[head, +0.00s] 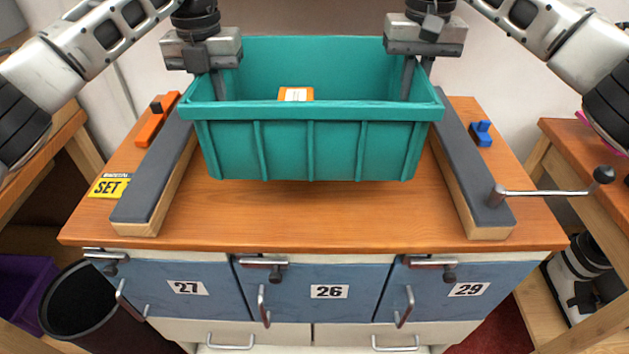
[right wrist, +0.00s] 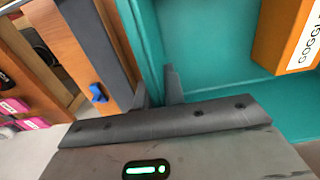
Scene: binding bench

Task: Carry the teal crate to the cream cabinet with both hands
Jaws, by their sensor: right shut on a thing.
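The teal crate (head: 310,150) is upright above the wooden top, between two grey-topped rails; I cannot tell whether its base touches the top. My right gripper (head: 417,78) is shut on its right wall, one finger inside and one outside; the right wrist view shows these fingers (right wrist: 158,92) at the wall of the crate (right wrist: 205,50). My left gripper (head: 212,85) is at the left wall with a finger inside; its outer finger is hidden, so its grip is unclear. The cabinet (head: 330,258) below has cream framing and blue doors numbered 27, 26 and 29.
An orange box (head: 296,94) is in the crate; its label partly reads GOGGL in the right wrist view (right wrist: 290,35). The left rail (head: 155,180) and right rail (head: 470,175) flank the crate. A metal crank handle (head: 550,191) juts out at right. The wooden top's front is clear.

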